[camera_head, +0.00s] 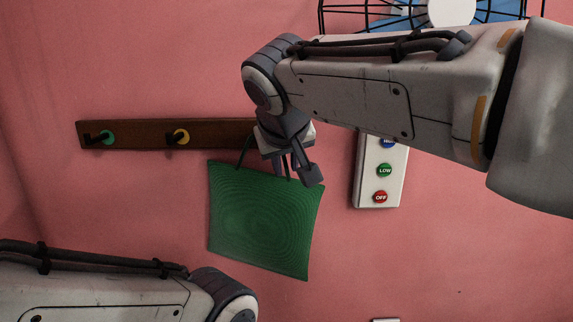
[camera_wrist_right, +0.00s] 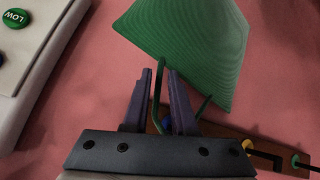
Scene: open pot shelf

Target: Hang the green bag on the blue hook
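The green bag (camera_head: 262,222) is in front of the pink wall, tilted, its right side lower. In the right wrist view the bag (camera_wrist_right: 190,35) is at the top, its handle (camera_wrist_right: 157,95) running down toward the fingers. My right gripper (camera_head: 297,170) is at the bag's top edge. In the right wrist view its fingers (camera_wrist_right: 161,95) are apart, with one strand of the handle between them. The blue hook (camera_wrist_right: 167,123) shows only as a small blue patch behind the fingers. I cannot tell whether the handle is over it. My left gripper is out of view.
The brown hook board (camera_head: 140,133) carries a green hook (camera_head: 107,137) and a yellow hook (camera_head: 181,137) on the left. A white switch panel (camera_head: 379,185) is on the wall right of the bag.

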